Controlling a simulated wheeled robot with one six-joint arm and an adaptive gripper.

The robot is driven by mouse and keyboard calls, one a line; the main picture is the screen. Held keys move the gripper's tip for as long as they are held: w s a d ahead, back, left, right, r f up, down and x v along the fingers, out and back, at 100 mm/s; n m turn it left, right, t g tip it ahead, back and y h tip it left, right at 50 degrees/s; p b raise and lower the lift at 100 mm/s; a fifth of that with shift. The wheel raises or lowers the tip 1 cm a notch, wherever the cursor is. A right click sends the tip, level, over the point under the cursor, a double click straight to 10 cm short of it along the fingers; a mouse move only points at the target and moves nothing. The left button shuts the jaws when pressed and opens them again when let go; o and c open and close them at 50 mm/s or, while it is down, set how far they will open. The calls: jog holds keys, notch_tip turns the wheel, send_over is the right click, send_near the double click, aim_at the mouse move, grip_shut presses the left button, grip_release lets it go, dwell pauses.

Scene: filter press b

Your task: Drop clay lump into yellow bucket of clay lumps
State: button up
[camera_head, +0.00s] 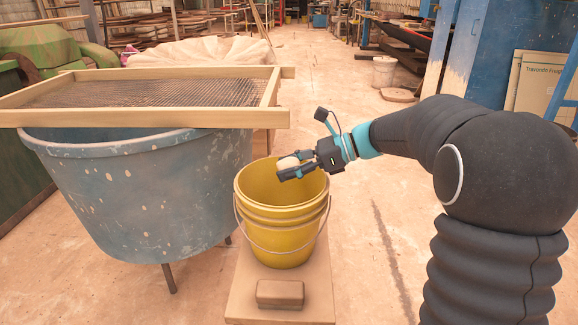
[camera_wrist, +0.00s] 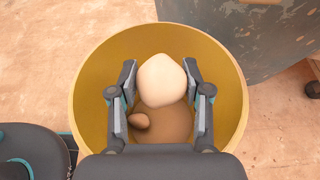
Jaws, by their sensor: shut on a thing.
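The clay lump (camera_wrist: 161,82) is pale and rounded, held between the two fingers of my gripper (camera_wrist: 160,100). In the head view my gripper (camera_head: 284,170) is over the mouth of the yellow bucket (camera_head: 283,225), with the pale lump (camera_head: 288,162) between its fingers. The bucket (camera_wrist: 88,85) is upright with a wire handle. In the wrist view, brown clay shows inside it below the lump, with a small darker brown lump (camera_wrist: 139,121) near the left finger. The fingers and the held lump hide part of the bucket's inside.
A large blue tub (camera_head: 140,190) with a wood-framed mesh screen (camera_head: 280,88) on top stands left of the bucket. The bucket stands on a board (camera_head: 240,295) with a brown block (camera_head: 280,294) in front. The floor to the right is open.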

jog(key=shift+f+b, duration=0.35)
jog(key=shift+f, duration=0.35)
jog(key=o, duration=1.2)
jog(key=shift+o, duration=0.2)
jog(key=shift+d+r, duration=0.1)
jog(key=shift+d, duration=0.05)
jog(key=v, duration=1.1)
jog(key=shift+d, duration=0.4)
jog(key=shift+r, duration=0.1)
